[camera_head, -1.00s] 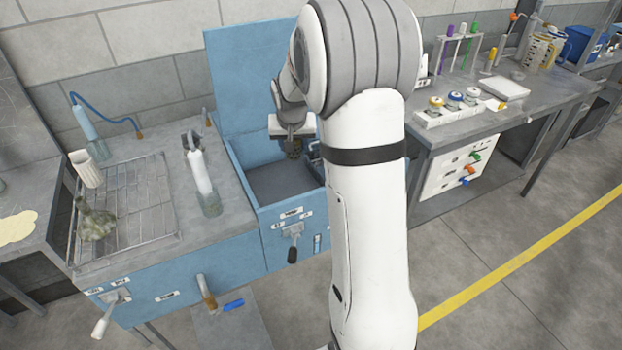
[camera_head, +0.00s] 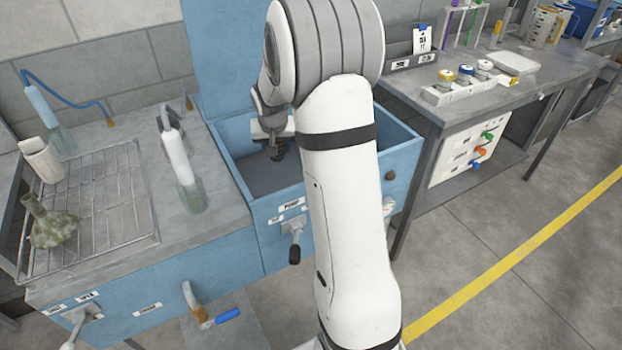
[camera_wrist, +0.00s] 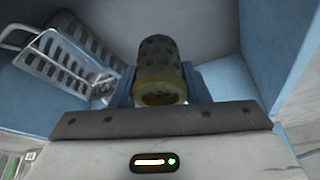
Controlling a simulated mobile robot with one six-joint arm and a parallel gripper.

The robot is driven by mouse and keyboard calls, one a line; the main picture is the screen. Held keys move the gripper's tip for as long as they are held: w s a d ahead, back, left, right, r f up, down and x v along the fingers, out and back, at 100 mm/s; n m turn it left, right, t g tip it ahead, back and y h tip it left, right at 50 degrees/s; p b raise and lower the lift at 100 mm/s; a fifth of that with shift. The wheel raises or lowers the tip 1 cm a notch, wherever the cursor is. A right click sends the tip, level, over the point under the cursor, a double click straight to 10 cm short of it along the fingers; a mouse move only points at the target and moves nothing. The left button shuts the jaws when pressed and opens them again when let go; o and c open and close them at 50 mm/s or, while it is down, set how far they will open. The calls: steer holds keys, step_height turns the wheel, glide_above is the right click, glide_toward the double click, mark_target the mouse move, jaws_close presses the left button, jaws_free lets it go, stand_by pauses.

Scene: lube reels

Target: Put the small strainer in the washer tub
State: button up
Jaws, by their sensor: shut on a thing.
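The small strainer (camera_wrist: 162,72) is a dull olive-yellow cylinder with small dark holes. In the wrist view it is gripped between the two blue-grey fingers of my gripper (camera_wrist: 163,85), with its round end toward the camera. In the head view the strainer (camera_head: 277,154) hangs as a small dark shape under my gripper (camera_head: 274,144). The gripper is over the open blue washer tub (camera_head: 258,186), toward its back left. The strainer appears above the tub's grey floor; its exact height is unclear. My arm hides the tub's middle.
A metal wire basket (camera_wrist: 75,62) is inside the tub, left in the wrist view. The raised blue lid (camera_head: 222,50) stands behind the tub.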

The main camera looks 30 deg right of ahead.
steer(key=b, duration=0.1)
glide_toward(282, 183)
steer(key=x, duration=0.5)
steer(key=shift+w+f, duration=0.15)
steer(key=shift+f, duration=0.05)
steer(key=shift+f, duration=0.2)
steer(key=o, duration=1)
steer(key=shift+r, duration=0.1)
steer(key=shift+o, duration=0.2)
steer(key=shift+r, duration=0.15)
